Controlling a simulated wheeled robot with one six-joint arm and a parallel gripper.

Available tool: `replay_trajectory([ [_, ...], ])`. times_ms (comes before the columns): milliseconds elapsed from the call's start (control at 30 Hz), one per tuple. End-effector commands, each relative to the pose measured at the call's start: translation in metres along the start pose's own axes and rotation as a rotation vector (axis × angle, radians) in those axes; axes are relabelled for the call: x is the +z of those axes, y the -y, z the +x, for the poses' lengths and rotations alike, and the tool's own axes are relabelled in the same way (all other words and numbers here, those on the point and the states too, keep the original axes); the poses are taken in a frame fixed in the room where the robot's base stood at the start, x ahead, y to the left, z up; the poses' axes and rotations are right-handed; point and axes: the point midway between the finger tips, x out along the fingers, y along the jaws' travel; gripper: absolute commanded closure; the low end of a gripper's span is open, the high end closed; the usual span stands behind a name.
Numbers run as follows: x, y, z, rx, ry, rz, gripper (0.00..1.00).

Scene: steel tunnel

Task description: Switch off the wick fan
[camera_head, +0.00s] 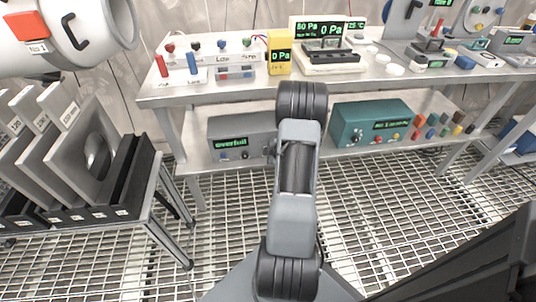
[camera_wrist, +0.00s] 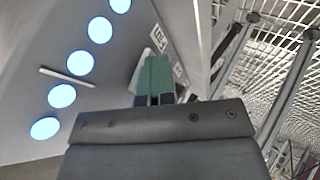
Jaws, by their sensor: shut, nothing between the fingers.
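No item here is legibly marked as the wick fan, and I cannot tell which one it is. My gripper (camera_wrist: 155,65) shows in the wrist view with its green fingers shut and empty. It is close to a grey surface with a white label (camera_wrist: 158,38) and a row of glowing pale-blue discs (camera_wrist: 80,63). I cannot tell if the fingertips touch it. In the head view my arm reaches up the middle, and the gripper is not seen there. A white switch box (camera_head: 235,63) with coloured toggles stands on the bench.
The steel bench (camera_head: 205,90) also bears a yellow meter (camera_head: 280,53) and a pressure display (camera_head: 322,33). On its lower shelf are a grey unit (camera_head: 238,135) and a teal unit (camera_head: 368,124). Grey panels (camera_head: 75,145) stand in a rack at left. The grated floor is open between.

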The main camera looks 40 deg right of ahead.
Motion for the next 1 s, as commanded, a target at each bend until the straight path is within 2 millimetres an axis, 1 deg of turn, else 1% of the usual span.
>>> replay_trajectory([
  [33, 0.0, -0.006, 0.001, 0.01, 0.002, -0.002, 1.0],
  [433, -0.008, -0.017, -0.012, 0.016, -0.003, -0.006, 1.0],
  [533, -0.009, -0.016, -0.012, 0.016, -0.004, -0.006, 1.0],
  [667, -0.009, -0.003, -0.012, 0.011, -0.003, -0.005, 1.0],
  [833, -0.011, 0.029, -0.014, -0.009, 0.0, 0.001, 1.0],
  [900, -0.014, 0.023, -0.038, -0.007, 0.002, 0.002, 1.0],
  [1000, -0.012, 0.025, -0.059, -0.009, 0.004, 0.003, 1.0],
])
